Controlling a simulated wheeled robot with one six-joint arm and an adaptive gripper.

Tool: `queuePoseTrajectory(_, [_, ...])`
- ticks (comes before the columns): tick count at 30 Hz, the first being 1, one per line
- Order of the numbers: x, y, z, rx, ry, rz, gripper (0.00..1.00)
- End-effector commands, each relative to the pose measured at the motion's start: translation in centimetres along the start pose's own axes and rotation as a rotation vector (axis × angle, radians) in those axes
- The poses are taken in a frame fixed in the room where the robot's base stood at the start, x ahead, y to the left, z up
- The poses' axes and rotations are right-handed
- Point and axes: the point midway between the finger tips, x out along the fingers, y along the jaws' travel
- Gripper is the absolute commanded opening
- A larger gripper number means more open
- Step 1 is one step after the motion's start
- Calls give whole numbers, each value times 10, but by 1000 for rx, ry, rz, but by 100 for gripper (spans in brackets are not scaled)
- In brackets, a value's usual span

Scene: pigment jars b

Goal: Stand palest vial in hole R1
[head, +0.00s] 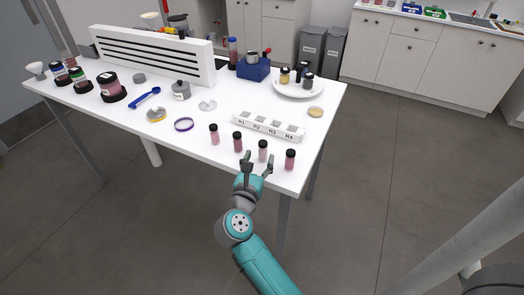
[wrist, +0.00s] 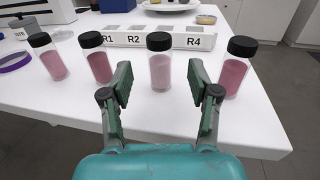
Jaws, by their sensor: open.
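Several pink vials with black caps stand upright in a row on the white table. In the wrist view, the third from the left (wrist: 160,70) looks pale and stands beyond and between my fingertips, with no visible contact. The second vial (wrist: 99,66) and the rightmost vial (wrist: 232,75) look darker. My gripper (head: 257,161) is open and empty at the table's front edge. The white rack (head: 268,126) stands behind the vials; its label R1 (wrist: 107,39) is at the left end. Its holes look empty.
A small amber dish (head: 315,112) and a white plate with jars (head: 298,91) are behind the rack. A white slotted panel (head: 150,55) stands at the back.

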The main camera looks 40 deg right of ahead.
Motion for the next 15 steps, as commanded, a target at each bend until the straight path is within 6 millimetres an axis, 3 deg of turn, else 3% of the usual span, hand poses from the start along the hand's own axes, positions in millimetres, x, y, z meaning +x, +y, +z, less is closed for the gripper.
queuePoseTrajectory(10, [41,1,6,-1,0,-3,61])
queuePoseTrajectory(15, [52,1,6,-2,0,-2,61])
